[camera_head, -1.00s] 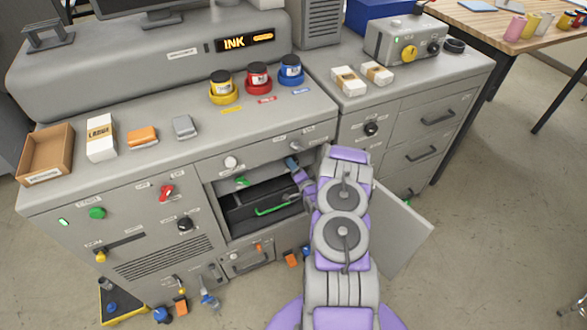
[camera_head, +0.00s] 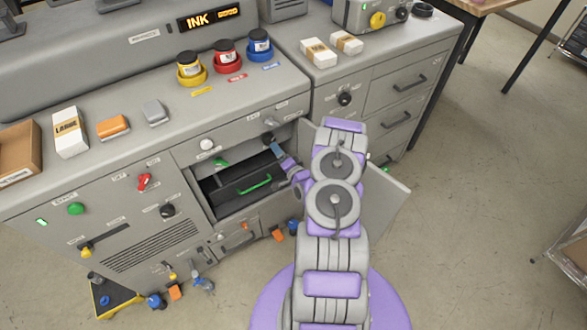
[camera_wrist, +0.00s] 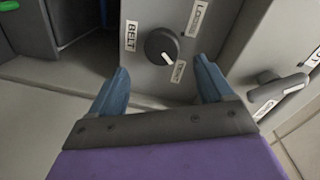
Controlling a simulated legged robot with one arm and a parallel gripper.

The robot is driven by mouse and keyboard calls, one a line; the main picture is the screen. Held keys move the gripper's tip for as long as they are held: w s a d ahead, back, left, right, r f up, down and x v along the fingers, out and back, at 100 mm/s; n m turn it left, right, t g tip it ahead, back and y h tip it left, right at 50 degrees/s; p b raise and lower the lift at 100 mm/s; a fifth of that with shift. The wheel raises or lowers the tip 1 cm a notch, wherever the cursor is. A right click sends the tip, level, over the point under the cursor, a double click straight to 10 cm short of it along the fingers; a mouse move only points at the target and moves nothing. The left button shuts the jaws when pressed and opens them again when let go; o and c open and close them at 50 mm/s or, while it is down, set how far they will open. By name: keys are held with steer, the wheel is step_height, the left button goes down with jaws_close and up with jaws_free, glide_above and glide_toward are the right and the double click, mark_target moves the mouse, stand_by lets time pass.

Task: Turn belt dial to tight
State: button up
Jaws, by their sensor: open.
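The belt dial (camera_wrist: 161,46) is a round black knob with a white pointer mark, beside a BELT label (camera_wrist: 130,36). A LOOSE label (camera_wrist: 198,17) is up and right of it, and a small label (camera_wrist: 178,71), probably TIGHT, is below right. The white mark points down and right, towards that lower label. My gripper (camera_wrist: 163,66) is open, its blue fingers apart on the left and right of the dial's lower side. Contact cannot be told. In the head view my gripper (camera_head: 277,150) is at the open bay's upper right, by the dark dial (camera_head: 268,138).
The open bay (camera_head: 207,198) holds a green handle (camera_head: 255,184). An open door panel (camera_head: 390,205) hangs right of my arm. A grey lever knob (camera_wrist: 278,88) is on the right in the wrist view.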

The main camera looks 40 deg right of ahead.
steer(key=f+p+v, duration=0.1)
steer(key=v, duration=1)
steer(key=shift+r, duration=0.4)
steer(key=shift+d, duration=0.1)
steer(key=w+a+r+n+g+y, duration=0.1)
steer(key=w+a+r+n+g, duration=0.15)
steer(key=r+n+g, duration=0.3)
steer(key=w+a+r+n+g+y, duration=0.1)
steer(key=w+a+r+n+g, duration=0.1)
steer(key=w+r+n+g, duration=0.3)
steer(key=s+a+r+n+g, duration=0.1)
steer(key=s+a+r, duration=0.35)
steer(key=r, duration=0.25)
steer(key=s+a+r+n+g, duration=0.1)
steer(key=s+a+r+g, duration=0.1)
steer(key=s+a+r, duration=0.3)
steer(key=s+a+r+n+g, duration=0.1)
steer(key=s+a+r, duration=0.3)
steer(key=s+a, duration=0.2)
steer(key=s+a+r+n+g+y, duration=0.1)
steer(key=s+a+r, duration=0.3)
steer(key=s, duration=0.5)
steer(key=s+a+r+n+g+y+b, duration=0.1)
steer(key=s+a+r, duration=0.3)
steer(key=s+a, duration=0.4)
steer(key=shift+a+n+g, duration=0.25)
steer(key=shift+n+g, duration=0.2)
steer(key=shift+g, duration=0.4)
